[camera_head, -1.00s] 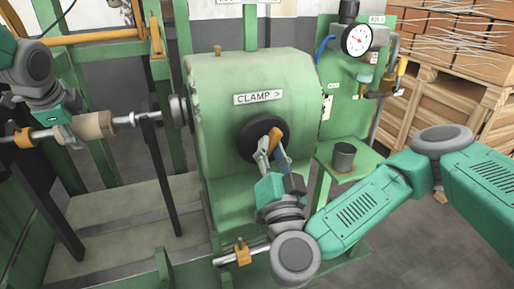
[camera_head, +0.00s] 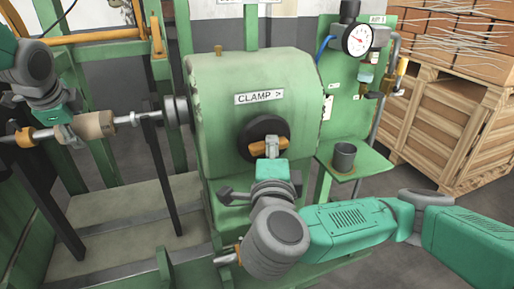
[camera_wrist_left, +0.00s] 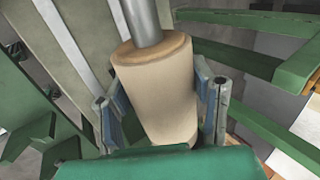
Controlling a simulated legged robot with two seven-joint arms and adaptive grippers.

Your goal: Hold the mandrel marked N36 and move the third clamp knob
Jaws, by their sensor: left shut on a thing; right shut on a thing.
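The mandrel (camera_head: 95,125) is a tan cylinder on a metal shaft at the left in the head view. In the left wrist view the mandrel (camera_wrist_left: 155,95) fills the middle. My left gripper (camera_head: 70,134) is shut around it, a finger on each side. No N36 mark is legible. The clamp knob (camera_head: 249,138) is a black disc with an orange bar (camera_head: 258,149) on the front of the green housing below the "CLAMP >" label. My right gripper (camera_head: 271,146) is shut on the orange bar, which lies almost level. The fingers hide part of the bar.
The green housing (camera_head: 225,100) stands in the middle. A gauge (camera_head: 357,39) is on the panel at right, above a grey cup (camera_head: 344,157) on a small green shelf. Wooden crates with bricks (camera_head: 445,120) stand at the right. Dark upright posts stand below the shaft.

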